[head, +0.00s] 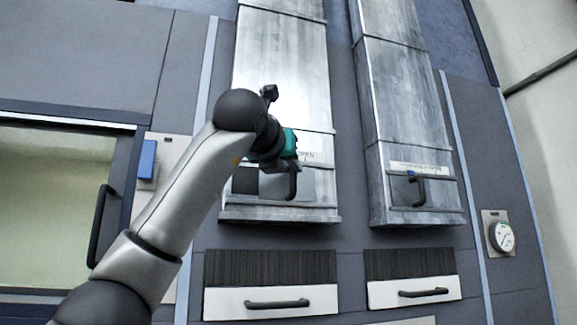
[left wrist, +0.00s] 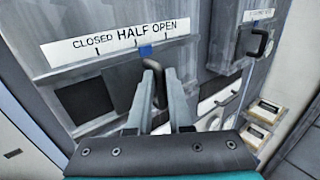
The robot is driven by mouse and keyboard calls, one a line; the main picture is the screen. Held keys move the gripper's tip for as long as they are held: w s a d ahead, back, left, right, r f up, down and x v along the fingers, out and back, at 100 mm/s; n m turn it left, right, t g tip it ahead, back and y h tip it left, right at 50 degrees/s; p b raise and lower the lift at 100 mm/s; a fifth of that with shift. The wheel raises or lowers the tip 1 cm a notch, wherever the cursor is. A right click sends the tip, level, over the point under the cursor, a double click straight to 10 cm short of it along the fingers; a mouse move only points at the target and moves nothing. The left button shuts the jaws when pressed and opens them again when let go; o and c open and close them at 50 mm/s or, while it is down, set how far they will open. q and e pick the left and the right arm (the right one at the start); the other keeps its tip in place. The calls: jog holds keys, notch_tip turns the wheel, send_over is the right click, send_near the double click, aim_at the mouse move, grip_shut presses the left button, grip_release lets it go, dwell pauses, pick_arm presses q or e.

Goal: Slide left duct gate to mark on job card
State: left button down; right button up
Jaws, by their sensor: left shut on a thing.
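The left duct gate (head: 308,186) is a grey sliding plate near the foot of the left metal duct, with a dark opening (head: 245,180) to its left. Its black handle (head: 291,185) also shows in the left wrist view (left wrist: 153,67). My left gripper (head: 288,163) is shut on this handle; its fingers also fill the middle of the left wrist view (left wrist: 158,82). A white scale (left wrist: 115,40) above the gate reads CLOSED, HALF, OPEN. The gate's blue pointer (left wrist: 146,51) stands between the HALF and OPEN ticks. I cannot make out a job card. My right gripper is out of view.
The right duct (head: 400,100) has its own gate handle (head: 419,190) and blue pointer. Drawers with handles (head: 277,304) sit below both ducts. A round gauge (head: 502,236) is at the right. A door handle (head: 100,225) and a blue object (head: 147,160) are at the left.

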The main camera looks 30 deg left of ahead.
pick_arm(q)
jog(key=shift+s+a, duration=0.2)
jog(key=shift+s, duration=0.1)
jog(key=c, duration=1.2)
grip_release()
jog(key=shift+s+a+r, duration=0.1)
jog(key=shift+o, duration=1.8)
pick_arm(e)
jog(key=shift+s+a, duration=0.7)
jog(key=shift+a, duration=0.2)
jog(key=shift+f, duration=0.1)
pick_arm(q)
jog(key=b+v, duration=0.4)
jog(key=v, duration=1.1)
jog(key=shift+b, duration=0.4)
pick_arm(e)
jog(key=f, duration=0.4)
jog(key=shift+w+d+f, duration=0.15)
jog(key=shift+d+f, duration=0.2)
